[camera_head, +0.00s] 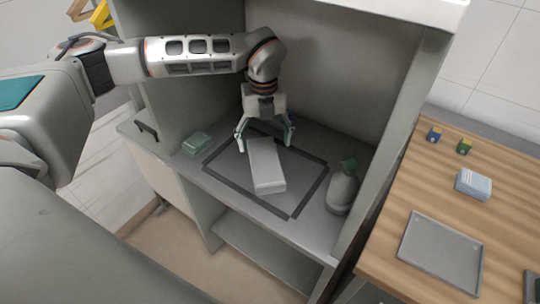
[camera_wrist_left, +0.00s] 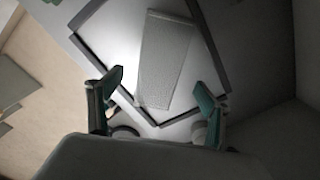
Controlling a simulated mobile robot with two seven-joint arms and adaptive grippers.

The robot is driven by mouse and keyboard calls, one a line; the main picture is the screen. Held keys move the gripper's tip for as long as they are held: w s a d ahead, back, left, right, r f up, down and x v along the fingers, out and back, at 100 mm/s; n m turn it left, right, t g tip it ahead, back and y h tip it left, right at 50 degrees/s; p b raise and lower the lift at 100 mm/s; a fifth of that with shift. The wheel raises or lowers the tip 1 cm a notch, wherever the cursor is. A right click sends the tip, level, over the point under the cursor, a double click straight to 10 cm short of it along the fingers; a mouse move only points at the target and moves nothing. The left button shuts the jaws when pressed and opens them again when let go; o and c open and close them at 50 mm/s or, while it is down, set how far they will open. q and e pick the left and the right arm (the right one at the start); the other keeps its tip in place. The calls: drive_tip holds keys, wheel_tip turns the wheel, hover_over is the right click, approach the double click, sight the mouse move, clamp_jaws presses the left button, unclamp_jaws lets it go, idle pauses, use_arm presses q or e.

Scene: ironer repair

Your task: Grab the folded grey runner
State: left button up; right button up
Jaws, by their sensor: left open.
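The folded grey runner (camera_head: 267,168) is a long light-grey block lying inside a dark rectangular outline (camera_head: 225,149) on the shelf of the grey cabinet. It also shows in the left wrist view (camera_wrist_left: 166,60), lying flat beyond the fingers. My left gripper (camera_head: 265,142) hangs over the runner's far end with its fingers spread to either side. In the left wrist view the left gripper (camera_wrist_left: 158,96) is open, with teal-padded fingers and nothing between the tips but the runner's near end and the surface. Contact with the runner cannot be told. My right gripper is not seen.
A green folded cloth (camera_head: 197,143) lies left of the outline. A grey bottle with a green top (camera_head: 343,188) stands at the right. Cabinet walls enclose the back and sides. A wooden table (camera_head: 400,205) at right holds a grey tray (camera_head: 440,252) and a pale stack (camera_head: 473,185).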

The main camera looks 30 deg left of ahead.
sight(265, 159)
use_arm(q)
drive_tip(key=shift+s+f, duration=0.2)
drive_tip(key=shift+f, duration=1.05)
wheel_tip(265, 159, down, 5)
drive_tip(key=shift+w+d+r, duration=0.1)
drive_tip(key=c, duration=1.1)
drive_tip(key=shift+c, duration=0.8)
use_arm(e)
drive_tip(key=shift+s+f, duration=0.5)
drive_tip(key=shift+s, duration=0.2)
